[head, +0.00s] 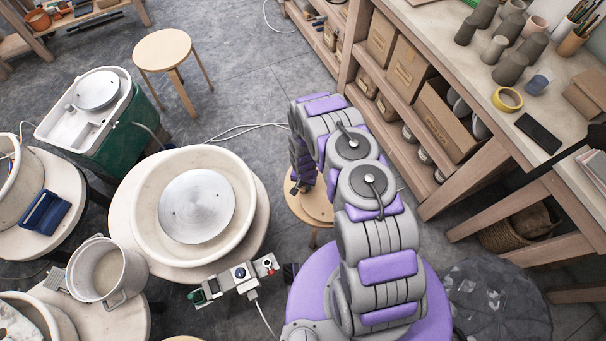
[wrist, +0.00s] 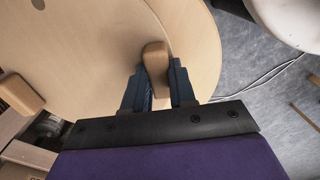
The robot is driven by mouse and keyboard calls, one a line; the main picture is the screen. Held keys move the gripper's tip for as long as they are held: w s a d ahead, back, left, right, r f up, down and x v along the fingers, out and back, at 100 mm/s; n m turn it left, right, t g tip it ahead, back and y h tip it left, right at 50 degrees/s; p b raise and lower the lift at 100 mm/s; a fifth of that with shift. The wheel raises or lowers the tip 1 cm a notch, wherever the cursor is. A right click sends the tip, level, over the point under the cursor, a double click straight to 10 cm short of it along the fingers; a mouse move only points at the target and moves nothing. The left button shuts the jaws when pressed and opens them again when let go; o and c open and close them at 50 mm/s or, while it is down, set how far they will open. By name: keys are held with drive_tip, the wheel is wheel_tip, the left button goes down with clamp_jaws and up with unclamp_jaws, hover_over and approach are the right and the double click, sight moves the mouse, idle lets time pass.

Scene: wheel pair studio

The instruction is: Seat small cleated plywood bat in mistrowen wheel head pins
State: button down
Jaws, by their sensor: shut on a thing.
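The small plywood bat (wrist: 90,50) is a pale round board with wooden cleats. My gripper (wrist: 157,78) is shut on one cleat (wrist: 155,58) at the bat's edge in the wrist view; another cleat (wrist: 20,92) shows at the left. In the head view, pale round wood (head: 316,207) shows beside my gripper (head: 298,188), partly hidden by my arm; I cannot tell bat from stool top there. The silver wheel head (head: 197,205) lies bare inside a cream splash pan (head: 255,215), left of my gripper. Its pins are too small to make out clearly.
A second wheel (head: 97,90) with a green body stands behind left, and a wooden stool (head: 162,50) behind it. A bucket (head: 105,272) and a control box (head: 238,280) sit near the splash pan. Shelving (head: 430,95) bounds the right. Cables cross the floor.

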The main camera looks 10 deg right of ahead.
sight(307, 212)
drive_tip(key=s, duration=0.3)
drive_tip(key=s+p, duration=0.1)
drive_tip(key=s, duration=0.3)
drive_tip(key=s+r+p, duration=0.1)
drive_tip(key=s, duration=0.2)
drive_tip(key=shift+s+a, duration=0.1)
drive_tip(key=shift+s, duration=0.2)
idle(0.6)
